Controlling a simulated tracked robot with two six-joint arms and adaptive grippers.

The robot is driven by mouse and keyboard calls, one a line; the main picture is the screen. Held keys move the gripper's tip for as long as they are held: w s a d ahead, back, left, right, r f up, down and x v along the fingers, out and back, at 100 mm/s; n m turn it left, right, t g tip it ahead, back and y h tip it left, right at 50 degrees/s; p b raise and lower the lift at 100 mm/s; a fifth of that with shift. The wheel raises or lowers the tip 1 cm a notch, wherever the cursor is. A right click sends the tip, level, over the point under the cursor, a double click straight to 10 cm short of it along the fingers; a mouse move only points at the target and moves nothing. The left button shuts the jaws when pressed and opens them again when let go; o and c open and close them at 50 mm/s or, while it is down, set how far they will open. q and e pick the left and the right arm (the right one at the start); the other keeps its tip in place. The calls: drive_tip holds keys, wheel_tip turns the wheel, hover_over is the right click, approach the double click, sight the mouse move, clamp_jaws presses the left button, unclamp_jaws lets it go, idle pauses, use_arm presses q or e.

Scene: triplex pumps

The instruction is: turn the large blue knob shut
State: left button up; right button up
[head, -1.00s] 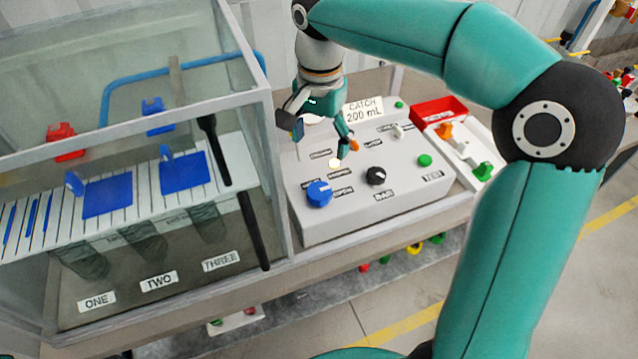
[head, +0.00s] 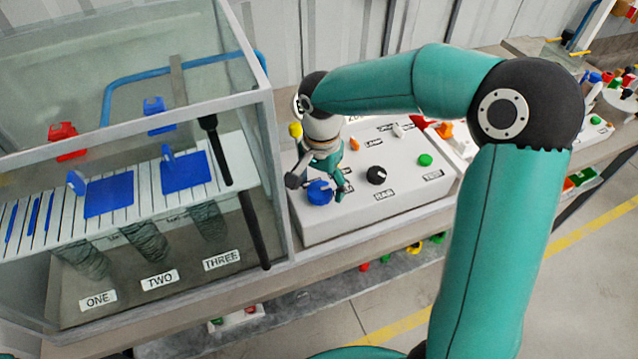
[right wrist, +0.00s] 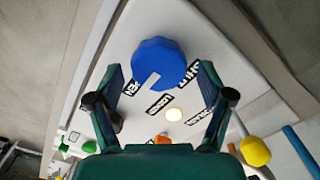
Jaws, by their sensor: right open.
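The large blue knob (head: 319,193) sits at the front left of the white control panel (head: 350,222). It is round with a white pointer mark, and it also shows in the right wrist view (right wrist: 160,58). My right gripper (head: 317,184) is right above the knob and partly hides it. In the right wrist view my right gripper (right wrist: 160,75) is open, with one finger on each side of the knob's near part. I cannot tell whether the fingers touch it. My left gripper is not in view.
A black knob (head: 376,175) and a green button (head: 425,160) are to the right on the panel. A glass-walled tank (head: 272,160) stands close on the left. A yellow knob (right wrist: 255,151) and a lit lamp (right wrist: 173,114) show in the right wrist view.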

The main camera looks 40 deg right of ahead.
drive_tip(key=c, duration=1.2)
drive_tip(key=shift+o, duration=0.2)
drive_tip(key=shift+n, duration=0.4)
drive_tip(key=n, duration=0.3)
drive_tip(key=shift+w+a+n+b, duration=0.1)
drive_tip(key=shift+n+b, duration=0.3)
drive_tip(key=n, duration=0.4)
drive_tip(key=shift+w+r, duration=0.1)
drive_tip(key=n, duration=0.5)
drive_tip(key=shift+a, duration=0.15)
drive_tip(key=n, duration=0.4)
drive_tip(key=shift+a, duration=0.1)
drive_tip(key=shift+n, duration=0.3)
